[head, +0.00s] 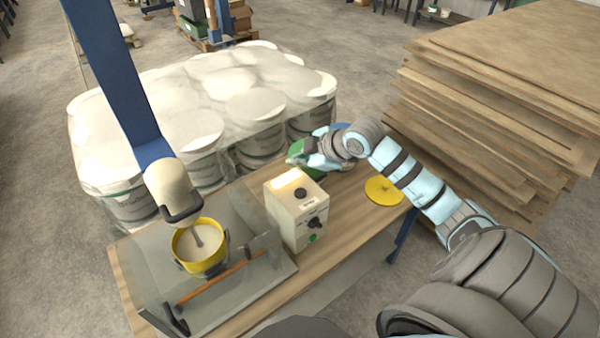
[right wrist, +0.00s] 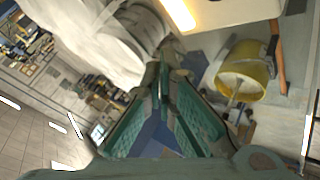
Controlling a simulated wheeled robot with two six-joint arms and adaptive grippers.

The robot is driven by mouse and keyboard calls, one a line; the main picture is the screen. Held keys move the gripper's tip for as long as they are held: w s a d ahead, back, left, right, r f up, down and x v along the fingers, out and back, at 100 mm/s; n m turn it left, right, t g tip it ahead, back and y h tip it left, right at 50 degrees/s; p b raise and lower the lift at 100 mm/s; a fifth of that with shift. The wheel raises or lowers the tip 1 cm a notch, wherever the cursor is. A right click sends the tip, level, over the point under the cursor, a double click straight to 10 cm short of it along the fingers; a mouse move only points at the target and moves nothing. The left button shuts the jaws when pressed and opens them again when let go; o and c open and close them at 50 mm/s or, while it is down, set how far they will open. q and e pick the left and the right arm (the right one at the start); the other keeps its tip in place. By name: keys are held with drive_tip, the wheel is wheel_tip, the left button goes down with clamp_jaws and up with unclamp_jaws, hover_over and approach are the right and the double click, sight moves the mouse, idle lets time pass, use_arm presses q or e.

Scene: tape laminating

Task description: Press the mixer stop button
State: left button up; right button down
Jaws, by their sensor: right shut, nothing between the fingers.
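The mixer's control box (head: 283,214) is a pale box on the wooden table. It has a black round button (head: 300,193) on top, black knobs (head: 314,223) and a green button (head: 313,238) on its front. I cannot read which is the stop button. The mixer (head: 168,183) stands left of it, its paddle in a yellow bucket (head: 203,262), also seen in the right wrist view (right wrist: 245,72). My right gripper (head: 296,154) is shut and empty, behind and above the box, apart from it. Its closed green fingers (right wrist: 160,85) fill the wrist view's middle. My left gripper is out of view.
A yellow disc (head: 383,191) lies on the table (head: 345,232) to the right, under my right arm. Wrapped white tubs (head: 180,130) stand behind, and stacked boards (head: 490,110) stand at right.

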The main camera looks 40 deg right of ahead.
drive_tip(key=b, duration=0.8)
hover_over(299, 194)
wheel_tip(299, 194, down, 8)
drive_tip(key=shift+f, duration=0.55)
idle(0.6)
drive_tip(key=shift+f, duration=0.3)
drive_tip(key=shift+f+b, duration=0.3)
drive_tip(key=shift+f, duration=0.15)
idle(0.5)
drive_tip(key=shift+r+p, duration=0.9)
drive_tip(key=shift+p, duration=0.2)
